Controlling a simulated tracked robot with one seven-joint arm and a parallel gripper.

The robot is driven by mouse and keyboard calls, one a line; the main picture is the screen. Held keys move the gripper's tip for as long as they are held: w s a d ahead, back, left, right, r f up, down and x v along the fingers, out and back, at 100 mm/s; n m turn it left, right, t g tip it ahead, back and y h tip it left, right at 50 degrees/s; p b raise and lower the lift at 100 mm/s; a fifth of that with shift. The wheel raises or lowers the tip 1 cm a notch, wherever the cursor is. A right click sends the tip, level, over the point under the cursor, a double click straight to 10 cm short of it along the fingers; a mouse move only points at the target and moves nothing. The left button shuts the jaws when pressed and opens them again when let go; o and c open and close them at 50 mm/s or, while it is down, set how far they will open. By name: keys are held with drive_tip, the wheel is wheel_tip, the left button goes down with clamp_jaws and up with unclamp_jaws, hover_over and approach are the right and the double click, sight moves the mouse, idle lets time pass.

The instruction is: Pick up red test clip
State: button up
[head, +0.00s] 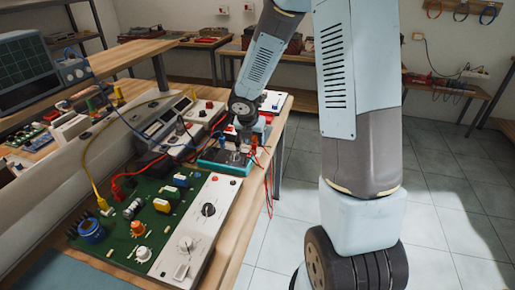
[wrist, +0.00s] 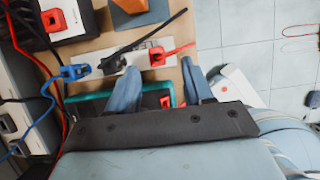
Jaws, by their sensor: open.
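In the wrist view, a red test clip (wrist: 157,57) with a red lead running off to the right sits on a white terminal strip (wrist: 137,50). My gripper (wrist: 160,66) is open, with one finger on each side of the clip's line and the tips close to it. I cannot tell whether either finger touches it. In the head view my gripper (head: 243,145) is low over the right end of the bench, by the teal-edged unit (head: 222,166), and the clip cannot be told apart there.
A black clip (wrist: 113,64) and a blue clip (wrist: 75,72) stand left of the red one. Another red piece (wrist: 53,20) is at upper left. Loose leads cross the left side. A green circuit board (head: 140,225) lies nearer on the bench. Tiled floor (head: 450,200) is right of it.

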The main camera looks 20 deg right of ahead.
sight(254, 143)
drive_tip(key=shift+w+x, duration=0.1)
drive_tip(key=shift+x, duration=1.15)
drive_tip(key=shift+w+x, duration=0.15)
drive_tip(key=shift+x, duration=1.1)
drive_tip(key=shift+r, duration=0.1)
drive_tip(key=c, duration=0.9)
